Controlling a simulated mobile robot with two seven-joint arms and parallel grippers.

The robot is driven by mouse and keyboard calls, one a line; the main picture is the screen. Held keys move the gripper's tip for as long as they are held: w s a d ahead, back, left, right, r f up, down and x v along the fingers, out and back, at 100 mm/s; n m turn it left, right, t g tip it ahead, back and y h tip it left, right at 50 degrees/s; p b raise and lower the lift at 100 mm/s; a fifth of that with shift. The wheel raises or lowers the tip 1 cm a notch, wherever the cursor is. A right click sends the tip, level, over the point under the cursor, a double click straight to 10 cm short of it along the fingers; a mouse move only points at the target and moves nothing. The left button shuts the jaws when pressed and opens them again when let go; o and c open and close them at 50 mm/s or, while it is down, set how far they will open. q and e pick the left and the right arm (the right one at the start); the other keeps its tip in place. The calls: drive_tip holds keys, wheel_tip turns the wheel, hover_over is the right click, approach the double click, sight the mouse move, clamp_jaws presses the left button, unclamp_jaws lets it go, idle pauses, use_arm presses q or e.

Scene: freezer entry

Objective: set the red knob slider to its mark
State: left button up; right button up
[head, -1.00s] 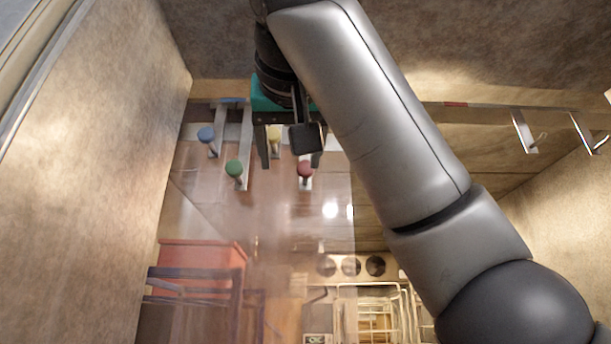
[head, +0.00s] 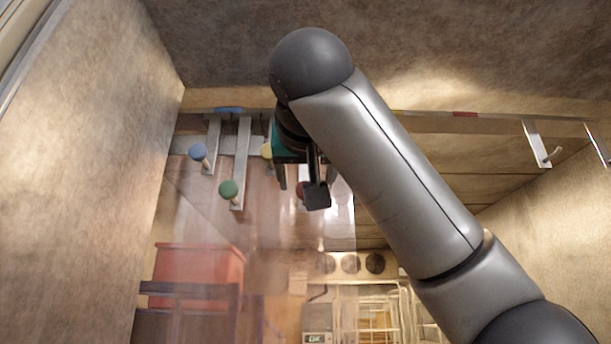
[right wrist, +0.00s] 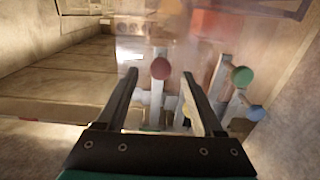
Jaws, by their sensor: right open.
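The red knob (right wrist: 160,69) shows in the right wrist view on a pale upright bar, in line with the gap between my fingers. In the head view the red knob (head: 300,189) is mostly hidden behind my right gripper (head: 299,190). The right gripper is open, with one finger on either side of the knob in the right wrist view (right wrist: 160,76); I cannot tell how deep the knob sits between them. A red patch (head: 464,114) marks the ledge far to the right. My left gripper is not in view.
Blue (head: 198,152), green (head: 229,189) and yellow (head: 267,150) knobs on metal bars stand left of my gripper. A blue patch (head: 228,110) is on the ledge above them. A clear strip-like curtain hangs below. Metal hooks (head: 541,145) are at the right.

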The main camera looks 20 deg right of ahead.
drive_tip(key=shift+p+x, duration=0.8)
drive_tip(key=shift+x, duration=1.5)
clamp_jaws()
